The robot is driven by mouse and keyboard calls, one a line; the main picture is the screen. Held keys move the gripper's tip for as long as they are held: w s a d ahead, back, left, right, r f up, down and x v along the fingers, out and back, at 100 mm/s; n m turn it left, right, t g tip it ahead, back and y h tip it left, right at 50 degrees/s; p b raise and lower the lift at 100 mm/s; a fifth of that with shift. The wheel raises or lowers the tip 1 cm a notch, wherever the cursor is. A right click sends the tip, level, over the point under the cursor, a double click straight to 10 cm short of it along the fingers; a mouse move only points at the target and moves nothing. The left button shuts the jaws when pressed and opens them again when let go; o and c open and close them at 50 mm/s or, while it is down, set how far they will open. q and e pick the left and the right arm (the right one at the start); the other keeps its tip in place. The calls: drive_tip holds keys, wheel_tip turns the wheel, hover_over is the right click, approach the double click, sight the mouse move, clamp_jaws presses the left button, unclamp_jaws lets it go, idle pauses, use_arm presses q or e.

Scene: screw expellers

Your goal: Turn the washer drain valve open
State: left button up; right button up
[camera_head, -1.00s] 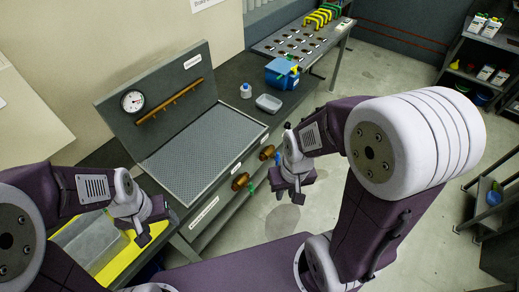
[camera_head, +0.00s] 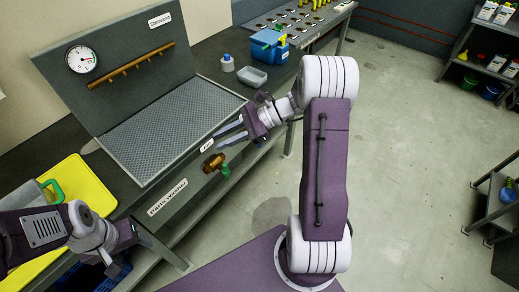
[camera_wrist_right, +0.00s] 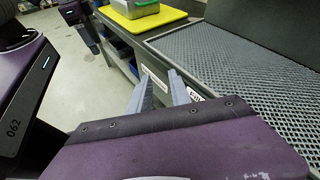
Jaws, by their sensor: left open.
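The washer's front, labelled "Parts Washer" (camera_head: 168,197), carries a brass valve (camera_head: 213,162) with a green handle (camera_head: 225,171) hanging below its right side. Its label is not readable from here. My right gripper (camera_head: 217,137) is in front of the washer, above and just right of this valve, apart from it. Its two grey fingers are spread and empty, also in the right wrist view (camera_wrist_right: 158,78). The second valve is not visible now; the right gripper and arm cover that area. My left gripper (camera_head: 128,256) is open and empty at the lower left, away from the valve.
The washer has a mesh basin (camera_head: 170,125) and a gauge (camera_head: 80,59) on its back panel. A yellow mat (camera_head: 90,185) lies left of it. A white bottle (camera_head: 228,63), grey tray (camera_head: 252,76) and blue box (camera_head: 267,44) stand behind.

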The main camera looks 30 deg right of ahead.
drive_tip(key=w+d+f+m+t+h+b, duration=0.25)
drive_tip(key=d+f+m+t+b, duration=0.95)
drive_tip(key=d+f, duration=0.9)
drive_tip(key=r+n+g+b, duration=0.1)
drive_tip(key=r+n+b, duration=0.1)
hover_over(260, 147)
drive_tip(key=shift+w+d, duration=0.15)
drive_tip(key=shift+w, duration=0.25)
use_arm(q)
wheel_tip(260, 147, down, 18)
use_arm(e)
clamp_jaws()
